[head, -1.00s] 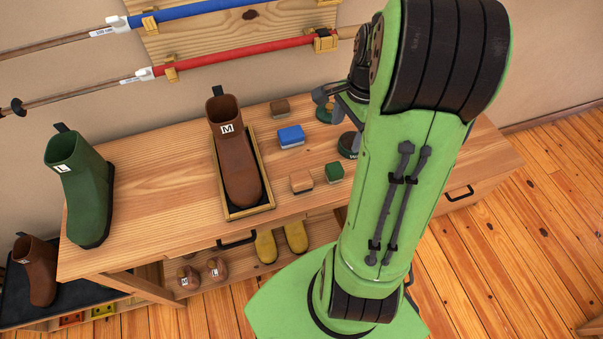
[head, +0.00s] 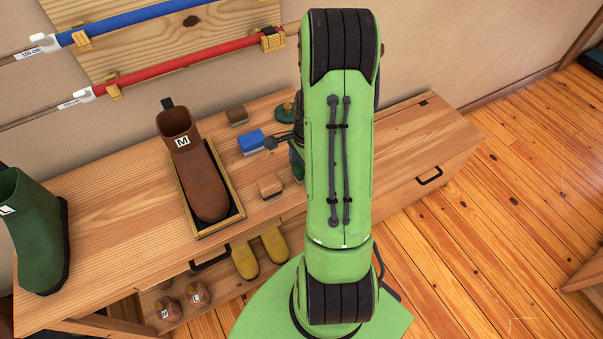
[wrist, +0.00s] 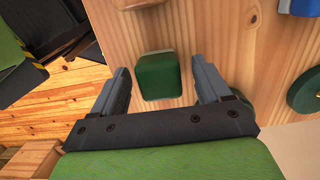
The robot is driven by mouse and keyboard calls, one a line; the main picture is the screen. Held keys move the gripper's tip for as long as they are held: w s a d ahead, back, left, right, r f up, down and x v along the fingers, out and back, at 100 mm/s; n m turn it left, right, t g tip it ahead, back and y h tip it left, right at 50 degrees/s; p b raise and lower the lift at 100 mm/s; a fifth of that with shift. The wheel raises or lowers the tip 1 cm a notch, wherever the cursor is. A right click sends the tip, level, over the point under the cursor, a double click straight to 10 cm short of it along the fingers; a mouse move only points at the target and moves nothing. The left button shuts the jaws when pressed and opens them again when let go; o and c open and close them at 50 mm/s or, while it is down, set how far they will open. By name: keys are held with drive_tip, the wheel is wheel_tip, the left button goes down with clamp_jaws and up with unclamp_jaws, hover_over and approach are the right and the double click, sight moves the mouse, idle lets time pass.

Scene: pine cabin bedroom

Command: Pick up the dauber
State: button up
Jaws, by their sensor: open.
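I cannot tell for sure which thing is the dauber. Small block-shaped pieces lie on the wooden bench: a green block (wrist: 158,76), a blue block (head: 251,141), a tan block (head: 270,186) and a dark brown block (head: 237,116). My gripper (wrist: 159,66) is open and empty in the wrist view. Its two fingers point toward the green block, which shows between and just beyond their tips. In the head view my arm hides most of the gripper and of the green block. A round green tin (wrist: 305,92) lies to the right in the wrist view.
A brown boot marked M (head: 197,165) stands in a wooden tray (head: 205,230) left of the blocks. A green boot (head: 35,235) stands at the bench's left end. The bench's right part (head: 425,135) is clear. Poles hang on the wall behind.

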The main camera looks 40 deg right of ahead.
drive_tip(key=shift+f, duration=0.5)
drive_tip(key=shift+r, duration=0.1)
drive_tip(key=c, duration=1.1)
wheel_tip(320, 180, up, 10)
drive_tip(key=p, duration=0.3)
drive_tip(key=o, duration=0.5)
drive_tip(key=c, duration=0.3)
